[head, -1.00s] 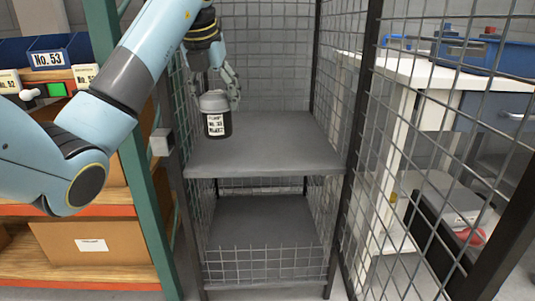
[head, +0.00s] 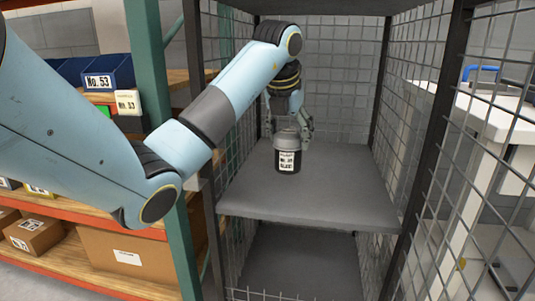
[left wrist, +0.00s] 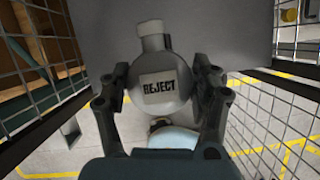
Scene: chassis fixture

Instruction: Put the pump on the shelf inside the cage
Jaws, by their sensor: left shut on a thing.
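The pump (head: 288,160) is a dark cylinder with a grey top and a white label, upright over the left middle of the cage's upper grey shelf (head: 340,200). I cannot tell whether its base touches the shelf. My left gripper (head: 290,130) reaches into the cage from the left and is shut around the pump's upper part. In the left wrist view the pump (left wrist: 158,92) shows a "REJECT" label between the two fingers (left wrist: 160,85), with the shelf (left wrist: 215,35) beyond it. My right gripper is not in view.
The cage has wire mesh walls (head: 425,130) and dark posts (head: 425,160) on both sides. A lower shelf (head: 300,260) lies below. A storage rack with a green post (head: 160,100) stands close on the left; a white bench (head: 500,125) stands outside on the right. The shelf's right side is clear.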

